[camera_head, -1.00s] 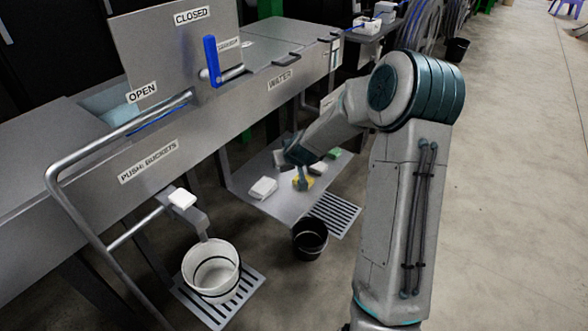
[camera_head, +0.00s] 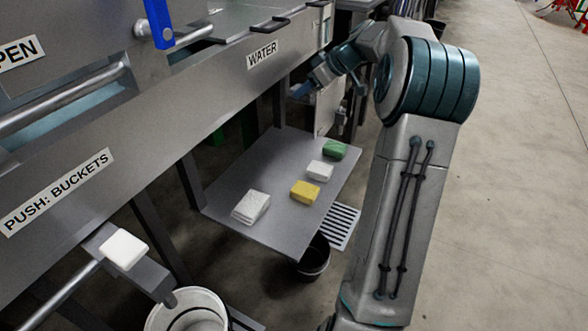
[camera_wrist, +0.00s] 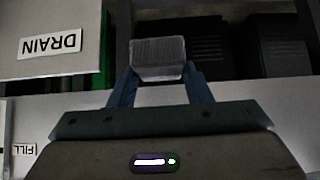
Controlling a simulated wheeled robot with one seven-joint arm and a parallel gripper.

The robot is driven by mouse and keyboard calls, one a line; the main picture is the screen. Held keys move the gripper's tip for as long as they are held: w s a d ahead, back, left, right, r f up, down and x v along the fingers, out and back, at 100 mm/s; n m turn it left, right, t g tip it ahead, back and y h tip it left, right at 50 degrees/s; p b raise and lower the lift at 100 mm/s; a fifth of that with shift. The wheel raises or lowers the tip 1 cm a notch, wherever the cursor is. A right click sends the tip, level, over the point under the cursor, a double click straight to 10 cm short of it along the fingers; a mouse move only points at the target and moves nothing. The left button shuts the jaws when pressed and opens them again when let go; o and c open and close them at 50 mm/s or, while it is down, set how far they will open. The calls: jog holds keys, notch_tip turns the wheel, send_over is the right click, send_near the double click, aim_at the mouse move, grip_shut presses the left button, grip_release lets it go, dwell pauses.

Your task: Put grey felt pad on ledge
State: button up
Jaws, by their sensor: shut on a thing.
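In the wrist view, a grey block, which looks like the grey felt pad (camera_wrist: 158,50), sits between the blue fingers of my gripper (camera_wrist: 158,74). The fingers are shut on its sides. In the head view my gripper (camera_head: 304,88) is at the far end of the trough, above the far side of a low grey shelf (camera_head: 222,203). The pad is too small or hidden to make out there. Which surface is the ledge is not clear from these frames.
On the low shelf lie a white stack (camera_head: 250,207), a yellow sponge (camera_head: 305,192), a white block (camera_head: 320,171) and a green sponge (camera_head: 334,150). A black bucket (camera_head: 315,262) and a white bucket (camera_head: 187,312) stand below. A DRAIN sign (camera_wrist: 50,43) shows in the wrist view.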

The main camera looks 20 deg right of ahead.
notch_tip(320, 180, down, 18)
jog(key=b, duration=0.3)
jog(key=shift+r+b, duration=0.2)
jog(key=shift+b, duration=0.1)
jog(key=shift+f, duration=0.15)
jog(key=o, duration=1)
jog(key=shift+c, duration=0.2)
